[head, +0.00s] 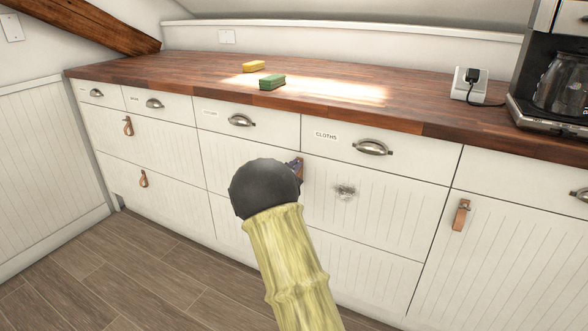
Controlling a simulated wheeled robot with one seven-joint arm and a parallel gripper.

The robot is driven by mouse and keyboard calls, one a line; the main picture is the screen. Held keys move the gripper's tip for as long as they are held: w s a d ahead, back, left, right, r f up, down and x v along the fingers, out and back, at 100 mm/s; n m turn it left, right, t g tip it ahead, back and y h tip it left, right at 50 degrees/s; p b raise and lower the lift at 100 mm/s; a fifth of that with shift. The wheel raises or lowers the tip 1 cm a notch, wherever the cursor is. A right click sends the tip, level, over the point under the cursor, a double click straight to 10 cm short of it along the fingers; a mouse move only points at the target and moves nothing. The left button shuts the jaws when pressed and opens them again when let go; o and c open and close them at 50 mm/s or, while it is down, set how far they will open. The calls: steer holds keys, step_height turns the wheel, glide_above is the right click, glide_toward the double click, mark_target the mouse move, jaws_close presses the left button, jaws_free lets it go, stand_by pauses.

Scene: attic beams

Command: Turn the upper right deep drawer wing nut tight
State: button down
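The upper right deep drawer (400,205) is the wide, closed white front under the small drawers, right of the narrower deep drawers. Its brown leather pull (301,167) shows only in part, just past the upper right edge of the black ball at the end of my arm. A small dark, purplish bit (294,167) shows between the ball and the pull; I cannot tell if it is the wing nut or part of my gripper.
Small drawers above have metal cup pulls (372,147). The wooden counter (180,68) holds a yellow sponge (253,66), a green sponge (272,82) and a coffee maker (560,80). The plank floor (130,270) is clear at left.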

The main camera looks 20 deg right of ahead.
steer(key=shift+s+d+f+m+b, duration=0.15)
steer(key=shift+m+b, duration=1.95)
steer(key=shift+m, duration=1.05)
steer(key=shift+a+f+m+b, duration=0.1)
steer(key=shift+m+b, duration=1.95)
steer(key=shift+m, duration=1.1)
steer(key=c, duration=1.6)
jaws_free()
